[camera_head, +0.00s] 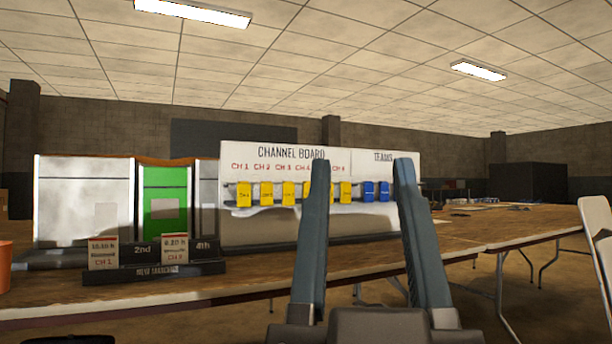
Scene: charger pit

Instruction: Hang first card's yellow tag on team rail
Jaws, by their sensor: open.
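My gripper (361,165) is open and empty, its two fingers pointing up in front of the board. The first card (103,254) stands in the leftmost slot of a black holder and bears "CH 1" in red. Several yellow tags hang in a row on the channel board (262,235). The leftmost yellow tag (243,195) is below the "CH 1" label. Blue tags (368,191) hang at the right of the row, below the "TEAMS" heading, on the team rail side. My left finger hides part of the row; my right finger covers part of the teams side.
The black holder (155,272) also has a second card (174,250) between its "2nd" and "4th" labels. A green panel (165,202) and white panels stand behind it. An orange cup (5,266) is at the left edge. A white chair (598,222) is at right.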

